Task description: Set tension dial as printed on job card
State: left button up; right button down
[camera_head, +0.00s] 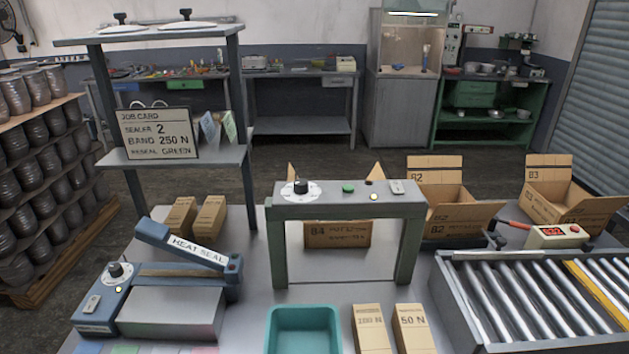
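The job card (157,133) stands on the left shelf and reads "SEALER 2", "BAND 250 N", "RESEAL GREEN". A black dial (302,187) on a round white scale sits on the left of the grey arch-shaped machine's top (335,203). Its scale marks are too small to read. A second black knob (115,270) on a white disc sits on the heat sealer (180,275), whose arm labelled "HEAT SEAL" is raised. I cannot tell from the labels which knob is the tension dial. Neither of my grippers is in view.
The arch top also has a green button (348,188) and a lit yellow lamp (374,197). A teal tray (303,312) and two upright cartons (411,325) stand in front. A roller conveyor (530,300) fills the right. Open boxes (440,190) stand behind.

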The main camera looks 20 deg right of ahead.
aim_at(301, 186)
jog(key=j+z, duration=0.95)
jog(key=i+l, duration=0.05)
jog(key=l, duration=0.05)
